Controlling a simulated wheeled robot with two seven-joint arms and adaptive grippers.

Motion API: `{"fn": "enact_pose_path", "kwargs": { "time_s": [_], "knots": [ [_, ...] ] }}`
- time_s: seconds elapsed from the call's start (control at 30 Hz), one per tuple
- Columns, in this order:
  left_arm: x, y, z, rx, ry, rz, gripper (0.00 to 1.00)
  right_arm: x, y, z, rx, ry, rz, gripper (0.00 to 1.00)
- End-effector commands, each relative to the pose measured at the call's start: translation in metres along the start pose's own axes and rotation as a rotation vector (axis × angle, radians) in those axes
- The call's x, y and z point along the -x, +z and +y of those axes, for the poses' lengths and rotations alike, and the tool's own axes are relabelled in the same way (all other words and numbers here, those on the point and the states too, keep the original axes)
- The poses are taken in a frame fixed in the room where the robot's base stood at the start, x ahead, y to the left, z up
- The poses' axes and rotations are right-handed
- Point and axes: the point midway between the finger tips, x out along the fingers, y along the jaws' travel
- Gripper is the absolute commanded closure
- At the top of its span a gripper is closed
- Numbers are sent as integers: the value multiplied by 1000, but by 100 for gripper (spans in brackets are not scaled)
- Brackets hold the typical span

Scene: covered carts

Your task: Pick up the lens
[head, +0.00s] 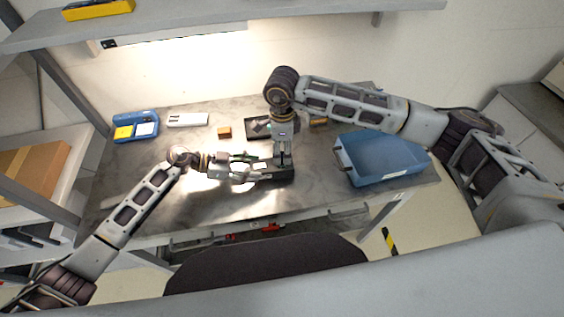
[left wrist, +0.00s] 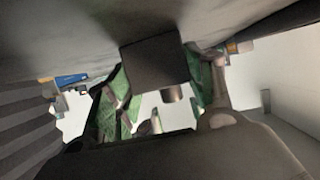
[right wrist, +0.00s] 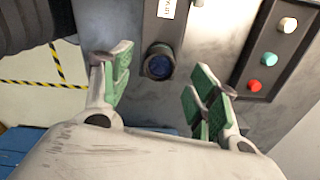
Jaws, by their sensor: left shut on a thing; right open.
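The lens (right wrist: 160,64) is a short dark cylinder with a blue glass face, seen end-on in the right wrist view. It sits on a narrow dark holder with a white label. My right gripper (right wrist: 150,87) is open, its green-padded fingers spread to either side of the lens and apart from it. My left gripper (head: 250,168) is shut on a dark block-like thing (left wrist: 155,62), seen between its green pads; it appears to be the holder's end, but I cannot tell surely. In the head view my right arm and gripper hide the lens.
A blue bin (head: 350,172) stands on the table's right. A blue organizer (head: 121,120), a white box (head: 188,119) and a small orange-brown block (head: 224,132) are at the back left. A dark panel with coloured round knobs (right wrist: 271,58) lies beside the holder. The table's front left is clear.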

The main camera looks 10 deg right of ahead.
Motion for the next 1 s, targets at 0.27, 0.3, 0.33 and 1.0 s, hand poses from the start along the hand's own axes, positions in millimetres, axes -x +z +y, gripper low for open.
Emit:
{"fn": "enact_pose_path", "kwargs": {
  "time_s": [0.27, 0.3, 0.33, 1.0],
  "knots": [
    [0, 1, 0, 1, 0, -1, 71, -30, -2, 1, -1, 2, 1, 40],
    [0, 1, 0, 1, 0, -1, 71, -34, -2, 0, 0, 1, 0, 40],
    [0, 1, 0, 1, 0, -1, 71, -37, -1, 0, 0, 1, 0, 40],
    [0, 1, 0, 1, 0, -1, 71, -46, -1, 0, 0, 0, 0, 45]
  ]
}}
